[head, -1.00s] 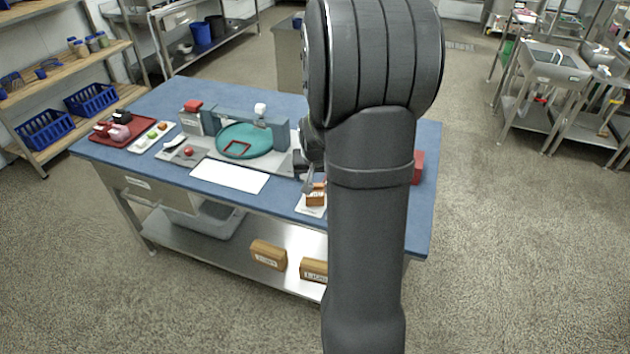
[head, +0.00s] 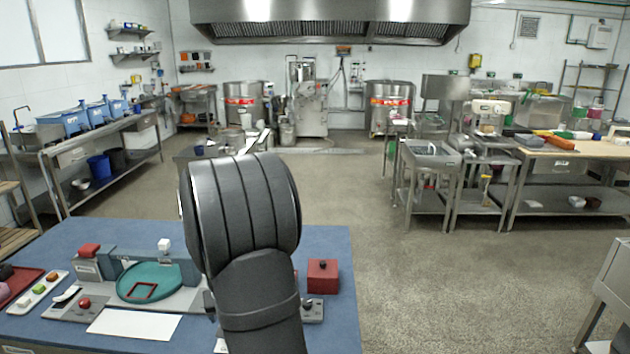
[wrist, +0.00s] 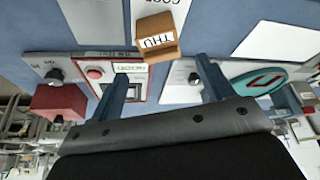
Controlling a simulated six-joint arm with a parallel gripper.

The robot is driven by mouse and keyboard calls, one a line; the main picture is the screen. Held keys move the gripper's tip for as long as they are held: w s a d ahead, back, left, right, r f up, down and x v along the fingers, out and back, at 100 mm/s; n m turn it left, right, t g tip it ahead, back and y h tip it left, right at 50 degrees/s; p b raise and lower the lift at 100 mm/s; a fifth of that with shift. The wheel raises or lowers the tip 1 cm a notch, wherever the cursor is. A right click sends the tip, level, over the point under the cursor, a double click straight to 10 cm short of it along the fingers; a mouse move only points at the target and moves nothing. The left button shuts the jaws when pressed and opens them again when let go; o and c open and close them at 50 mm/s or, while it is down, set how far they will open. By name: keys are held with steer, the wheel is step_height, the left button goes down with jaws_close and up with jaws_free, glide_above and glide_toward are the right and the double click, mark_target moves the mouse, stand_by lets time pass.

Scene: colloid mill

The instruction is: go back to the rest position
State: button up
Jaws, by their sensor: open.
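My gripper (wrist: 161,66) shows in the wrist view with its two blue-grey fingers spread apart and nothing between their tips. A wooden block (wrist: 157,38) with dark letters, which seem to read THU, sits on a white card past the fingertips, apart from them. In the head view my dark grey arm stands in front of the blue table and hides the gripper and the block.
The blue table (head: 340,325) bears a teal round plate (head: 150,282), a red box (head: 322,277), a white sheet (head: 135,323) and a red tray (head: 20,283). Steel work tables stand further back. Open floor lies right of the blue table.

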steer(key=x, duration=0.8)
steer(key=shift+s+r, duration=0.1)
steer(key=shift+r, duration=0.1)
